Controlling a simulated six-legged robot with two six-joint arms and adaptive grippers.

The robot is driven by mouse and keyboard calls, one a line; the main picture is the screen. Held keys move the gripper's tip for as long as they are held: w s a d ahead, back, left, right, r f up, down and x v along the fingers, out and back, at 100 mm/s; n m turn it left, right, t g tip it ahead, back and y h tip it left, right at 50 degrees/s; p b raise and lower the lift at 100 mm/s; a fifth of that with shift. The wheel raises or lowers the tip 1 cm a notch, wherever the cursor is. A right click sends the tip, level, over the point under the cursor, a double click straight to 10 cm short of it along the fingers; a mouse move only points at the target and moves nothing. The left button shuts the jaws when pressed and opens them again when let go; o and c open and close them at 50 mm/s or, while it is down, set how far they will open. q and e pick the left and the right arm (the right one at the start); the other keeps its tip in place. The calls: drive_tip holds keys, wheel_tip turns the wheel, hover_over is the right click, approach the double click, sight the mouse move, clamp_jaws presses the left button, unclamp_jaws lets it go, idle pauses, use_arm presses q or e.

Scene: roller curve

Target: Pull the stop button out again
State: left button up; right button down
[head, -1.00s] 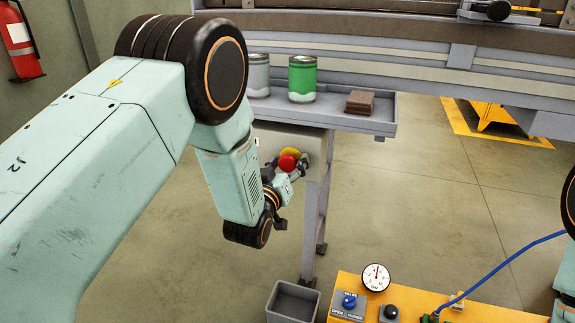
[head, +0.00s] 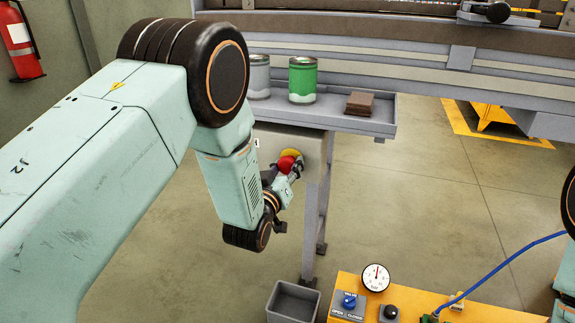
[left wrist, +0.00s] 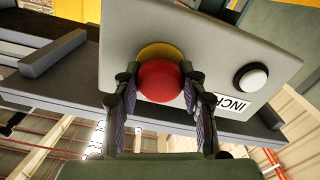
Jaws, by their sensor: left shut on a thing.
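The red stop button (left wrist: 160,82) sits on a yellow disc (left wrist: 163,53) on the grey control box (left wrist: 215,40) in the left wrist view. In the head view the red button (head: 286,164) shows beside the yellow disc (head: 291,153), under the shelf. My left gripper (left wrist: 160,98) has a finger on each side of the red button and is shut on it. In the head view the left gripper (head: 290,170) is small and partly covers the button. My right gripper is not visible; only a piece of the right arm shows at the right edge.
A white button (left wrist: 252,79) and a label (left wrist: 235,103) are on the same box. A shelf (head: 385,125) above holds a grey can (head: 259,77), a green can (head: 302,79) and brown blocks (head: 360,103). A grey bin (head: 292,301) and a yellow panel (head: 345,281) stand below.

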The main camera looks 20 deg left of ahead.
use_arm(q)
drive_tip(key=shift+s, duration=0.3)
drive_tip(key=shift+f, duration=0.15)
drive_tip(key=o, duration=1.3)
drive_tip(key=shift+s+r, duration=0.15)
drive_tip(key=shift+r, duration=0.05)
drive_tip(key=shift+f, duration=0.1)
drive_tip(key=s, duration=1.1)
drive_tip(key=shift+s+a, duration=0.2)
drive_tip(key=shift+s, duration=0.15)
